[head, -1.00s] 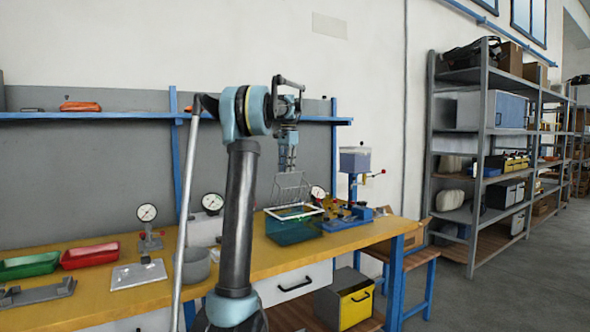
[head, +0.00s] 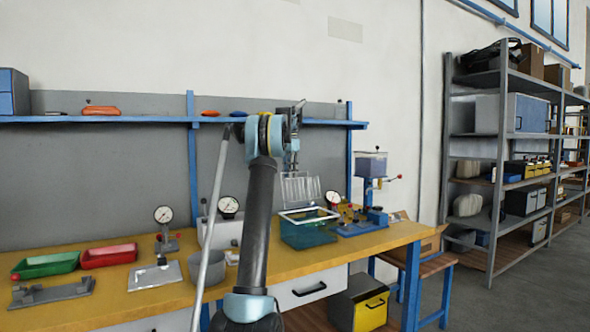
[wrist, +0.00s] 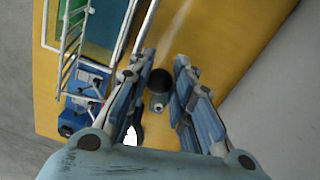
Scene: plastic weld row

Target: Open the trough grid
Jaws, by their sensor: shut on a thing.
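The teal trough (head: 308,237) with a white rim stands on the yellow bench, below my gripper. Its wire grid (head: 301,190) stands raised and slightly tilted above the trough's back part. My gripper (head: 291,167) is at the grid's top edge and points down. In the wrist view, the grid (wrist: 72,40) and the trough (wrist: 103,22) show at upper left. There, my gripper's fingers (wrist: 160,82) stand either side of a small dark round end. How that piece joins the grid cannot be made out.
A blue press (head: 372,195) stands right of the trough. Dial gauges (head: 229,206), a grey pot (head: 212,268), a red tray (head: 109,256) and a green tray (head: 46,265) are to the left. A blue-edged shelf (head: 140,119) runs behind my arm.

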